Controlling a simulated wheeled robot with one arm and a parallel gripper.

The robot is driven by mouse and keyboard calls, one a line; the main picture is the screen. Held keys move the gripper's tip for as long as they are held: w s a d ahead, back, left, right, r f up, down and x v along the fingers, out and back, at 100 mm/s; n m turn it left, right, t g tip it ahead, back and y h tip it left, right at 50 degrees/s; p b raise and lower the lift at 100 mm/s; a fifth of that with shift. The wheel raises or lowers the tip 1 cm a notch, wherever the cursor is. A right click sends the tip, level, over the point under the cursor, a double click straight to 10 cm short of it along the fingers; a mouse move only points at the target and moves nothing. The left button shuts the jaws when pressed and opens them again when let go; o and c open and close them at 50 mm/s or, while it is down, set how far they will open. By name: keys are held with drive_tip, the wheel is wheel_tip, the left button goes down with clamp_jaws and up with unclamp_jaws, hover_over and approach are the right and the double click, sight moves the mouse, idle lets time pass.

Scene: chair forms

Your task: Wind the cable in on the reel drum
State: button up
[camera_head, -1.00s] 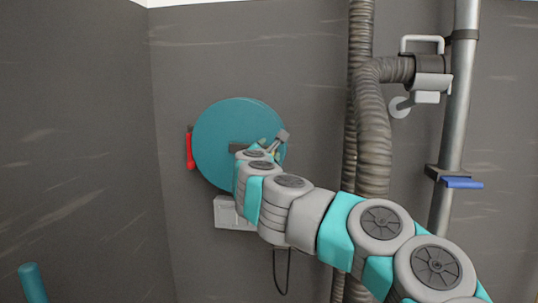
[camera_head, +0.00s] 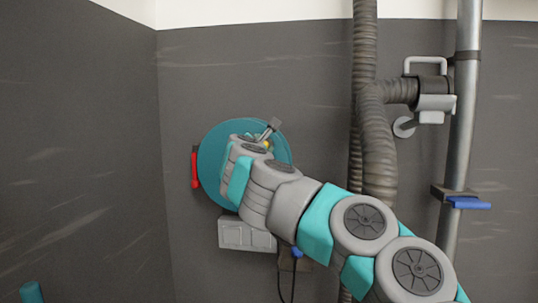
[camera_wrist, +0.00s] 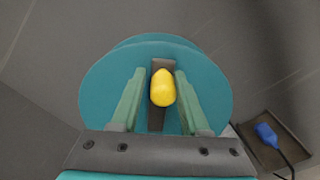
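The reel drum (camera_head: 212,170) is a round teal disc on the dark wall, left of centre in the head view, partly hidden by my arm. It fills the middle of the wrist view (camera_wrist: 105,88). A grey-brown crank bar (camera_wrist: 156,122) runs across its face, with a yellow knob (camera_wrist: 162,90) on it. A blue plug (camera_wrist: 266,133) with a black cable (camera_wrist: 286,160) is at the lower right; the cable also hangs below my arm in the head view (camera_head: 281,280).
A red handle (camera_head: 195,168) is at the drum's left edge, and a pale grey box (camera_head: 238,235) is below it. A ribbed hose (camera_head: 378,150) and a metal pipe (camera_head: 462,130) with a blue lever (camera_head: 468,203) stand to the right. A teal post (camera_head: 32,292) shows at lower left.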

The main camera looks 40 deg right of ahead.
drive_tip(key=shift+w+a+r, duration=0.15)
drive_tip(key=shift+r, duration=0.1)
drive_tip(key=shift+w+a+r, duration=0.6)
drive_tip(key=shift+w+a, duration=0.05)
drive_tip(key=shift+w, duration=0.1)
drive_tip(key=shift+w+a+r, duration=0.6)
drive_tip(key=shift+w, duration=0.15)
drive_tip(key=shift+w+a+r, duration=0.2)
drive_tip(key=shift+w+a, duration=0.7)
drive_tip(key=shift+w, duration=0.1)
drive_tip(key=shift+o, duration=0.2)
